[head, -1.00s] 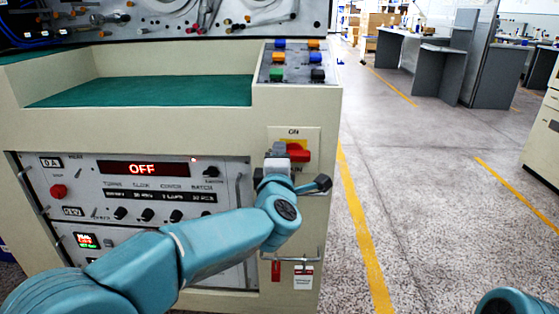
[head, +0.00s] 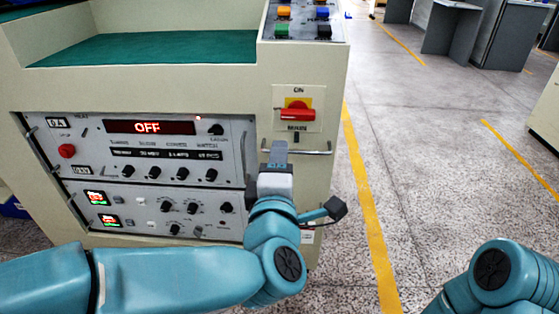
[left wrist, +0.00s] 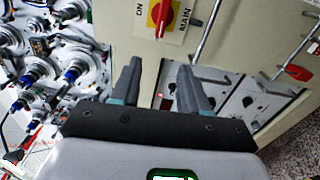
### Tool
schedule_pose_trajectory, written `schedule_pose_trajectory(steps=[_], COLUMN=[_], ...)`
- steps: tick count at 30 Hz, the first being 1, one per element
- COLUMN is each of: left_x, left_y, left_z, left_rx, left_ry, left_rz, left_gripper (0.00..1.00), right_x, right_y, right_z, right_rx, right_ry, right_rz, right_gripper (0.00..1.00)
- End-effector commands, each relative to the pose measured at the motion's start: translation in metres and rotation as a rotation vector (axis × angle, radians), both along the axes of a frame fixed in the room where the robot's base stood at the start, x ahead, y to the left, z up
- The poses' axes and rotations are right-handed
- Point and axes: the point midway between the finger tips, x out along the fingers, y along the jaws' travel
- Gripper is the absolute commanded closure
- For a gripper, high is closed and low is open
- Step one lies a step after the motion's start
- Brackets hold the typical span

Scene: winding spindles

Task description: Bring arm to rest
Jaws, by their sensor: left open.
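My left gripper (head: 278,155) is in front of the cream machine cabinet, below the red MAIN switch (head: 295,114) on its yellow plate. In the left wrist view my left gripper (left wrist: 157,80) is open, with nothing between its two fingers. The red switch handle (left wrist: 160,11) shows there at the top, beyond the fingertips and apart from them. In the head view the switch handle lies horizontal, and the panel display (head: 150,127) reads OFF. My right arm shows only partly at the lower right; its gripper is out of view.
The control panel (head: 225,180) with knobs and metal handles is left of my left gripper. A button box (head: 305,22) and green work surface (head: 150,48) are above. Open floor with a yellow line (head: 368,215) lies to the right. Grey desks (head: 455,28) stand farther back.

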Motion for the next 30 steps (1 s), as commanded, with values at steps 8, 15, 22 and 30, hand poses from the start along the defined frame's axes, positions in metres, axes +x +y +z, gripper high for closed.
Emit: schedule_pose_trajectory(steps=[8,15,22,30], left_x=[-0.001,0.008,0.047,-0.002], left_y=[0.000,0.016,0.107,0.173], left_z=[0.000,-0.009,-0.136,-0.346], left_rx=[0.000,0.003,0.116,0.371], left_ry=[0.000,0.018,0.253,0.725], left_rz=[0.001,0.037,0.214,0.051], left_gripper=[0.55,0.55,0.55,0.55], right_x=[0.000,0.000,0.000,0.000], right_y=[0.000,0.000,0.000,0.000], right_z=[0.000,0.000,0.000,0.000], right_rx=[0.000,0.000,0.000,0.000], right_ry=[0.000,0.000,0.000,0.000], right_rz=[0.001,0.000,0.000,0.000], right_gripper=[1.00,1.00,1.00,1.00])
